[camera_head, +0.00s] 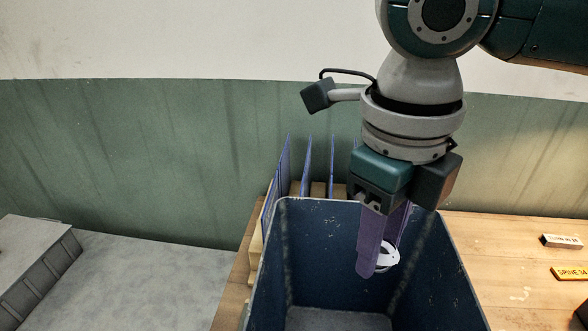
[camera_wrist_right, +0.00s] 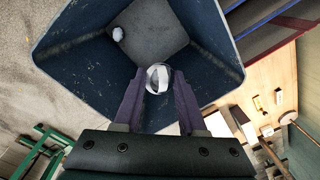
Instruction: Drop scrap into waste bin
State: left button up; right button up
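The dark blue waste bin (camera_head: 360,208) stands open in the middle of the head view. It also fills much of the right wrist view (camera_wrist_right: 80,70). My right gripper (camera_head: 385,262) points down into the bin's mouth, its purple fingers below the rim line. Its fingertips (camera_wrist_right: 158,82) are shut on a white, rounded piece of scrap (camera_wrist_right: 158,76), which also shows between the fingers in the head view (camera_head: 388,257). Another small white scrap (camera_wrist_right: 118,34) lies low inside the bin. My left gripper is not in view.
Upright blue-purple boards (camera_head: 307,165) stand in a rack behind the bin. A wooden table (camera_head: 510,260) lies to the right, with a yellow label block (camera_head: 571,273) and a pale one (camera_head: 562,241). A grey surface (camera_head: 140,280) lies left.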

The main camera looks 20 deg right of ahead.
jog(key=o, duration=0.5)
jog(key=shift+o, duration=0.2)
notch_tip(320, 180, up, 10)
jog(key=shift+a, duration=0.3)
jog(key=shift+s, duration=0.1)
